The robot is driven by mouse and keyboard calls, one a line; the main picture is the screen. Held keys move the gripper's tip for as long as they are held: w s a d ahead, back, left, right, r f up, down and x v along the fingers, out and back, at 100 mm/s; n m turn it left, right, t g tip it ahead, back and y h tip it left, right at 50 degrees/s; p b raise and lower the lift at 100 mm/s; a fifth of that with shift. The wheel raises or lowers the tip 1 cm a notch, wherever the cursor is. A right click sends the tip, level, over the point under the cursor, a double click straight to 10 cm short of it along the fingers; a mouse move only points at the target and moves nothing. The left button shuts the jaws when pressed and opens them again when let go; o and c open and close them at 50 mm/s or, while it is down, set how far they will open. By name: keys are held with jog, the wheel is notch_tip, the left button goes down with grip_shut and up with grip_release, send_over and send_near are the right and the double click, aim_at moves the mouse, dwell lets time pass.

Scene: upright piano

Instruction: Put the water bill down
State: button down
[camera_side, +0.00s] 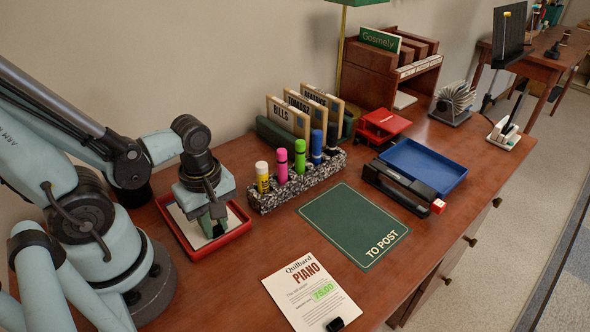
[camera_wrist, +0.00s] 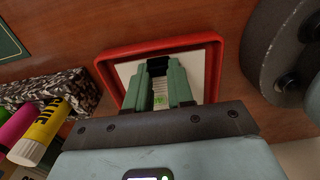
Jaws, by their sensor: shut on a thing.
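My gripper (camera_wrist: 159,88) is over the red tray (camera_wrist: 221,72) at the left of the desk, pointing down into it. Its green fingers are shut on a black clip (camera_wrist: 157,66) on a white sheet, which I take as the water bill (camera_wrist: 207,64). A green mark shows between the fingers. The sheet lies within the tray's rim; its title is hidden or unreadable, and I cannot tell whether it touches the tray floor. In the side view, my gripper (camera_side: 212,226) and the white sheet (camera_side: 236,219) show at the red tray (camera_side: 228,240).
A Quilbard Piano bill (camera_side: 312,291) with a black clip lies at the front. The green TO POST mat (camera_side: 352,224) is bare. A speckled holder (camera_side: 299,181) with markers and glue stands close right of the tray. Behind are labelled files (camera_side: 288,115); farther right, a blue tray (camera_side: 424,166).

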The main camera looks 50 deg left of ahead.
jog(key=shift+f, duration=0.2)
jog(key=c, duration=1)
grip_release()
jog(key=shift+r, duration=0.1)
jog(key=shift+r, duration=6.05)
jog(key=shift+w+d+r+m+t, duration=0.15)
jog(key=shift+w+m+t, duration=1.05)
jog(key=shift+w+m, duration=1.25)
jog(key=shift+w+d+r+m+t, duration=0.1)
jog(key=shift+w+m+t, duration=1.2)
jog(key=shift+m, duration=2.25)
jog(key=shift+w+d+r+m+t, duration=0.15)
jog(key=shift+w+m+t, duration=0.95)
jog(key=shift+w+m, duration=1.4)
jog(key=shift+s+m, duration=0.5)
